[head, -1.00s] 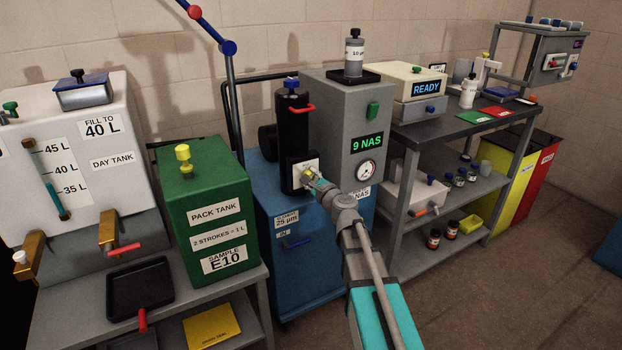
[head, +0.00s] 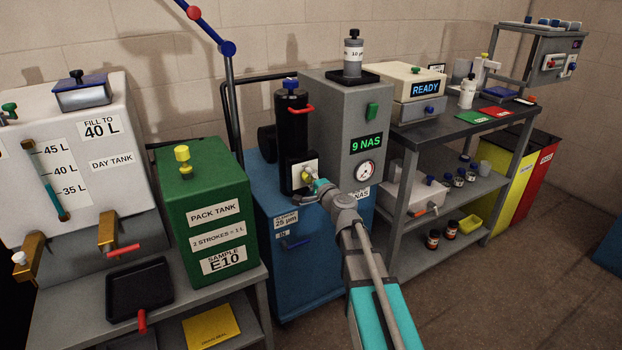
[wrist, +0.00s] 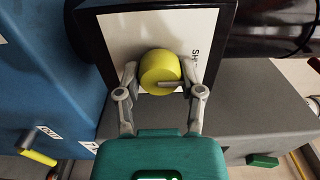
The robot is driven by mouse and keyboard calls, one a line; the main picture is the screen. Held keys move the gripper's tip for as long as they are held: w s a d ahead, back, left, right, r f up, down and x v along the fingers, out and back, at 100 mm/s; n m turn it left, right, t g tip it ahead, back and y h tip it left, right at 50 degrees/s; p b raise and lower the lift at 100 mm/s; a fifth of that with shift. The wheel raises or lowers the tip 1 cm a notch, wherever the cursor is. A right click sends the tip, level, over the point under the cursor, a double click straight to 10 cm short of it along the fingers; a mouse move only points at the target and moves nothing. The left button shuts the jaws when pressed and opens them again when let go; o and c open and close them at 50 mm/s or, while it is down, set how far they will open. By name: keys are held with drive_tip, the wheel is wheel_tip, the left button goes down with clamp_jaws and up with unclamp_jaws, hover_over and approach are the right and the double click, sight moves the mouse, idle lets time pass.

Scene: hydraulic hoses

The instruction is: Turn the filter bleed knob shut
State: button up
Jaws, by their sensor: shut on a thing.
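The bleed knob is a yellow round knob (wrist: 160,70) with a small grey pin, on a white plate (wrist: 120,30) whose lettering is partly hidden. In the head view the knob (head: 307,170) shows small on the white plate low on the black filter housing (head: 292,130). My gripper (wrist: 160,82) has its two grey fingers on either side of the knob and is shut on it. In the head view my gripper (head: 312,185) reaches the plate from the lower right.
The grey cabinet with the 9 NAS display (head: 366,144) and a round gauge (head: 365,171) stands just right of the filter. The green pack tank (head: 205,200) stands to the left. A blue cabinet (head: 300,255) is below.

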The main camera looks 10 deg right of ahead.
idle(0.4)
drive_tip(key=o, duration=1.2)
drive_tip(key=v, duration=1.2)
drive_tip(key=shift+d, duration=0.1)
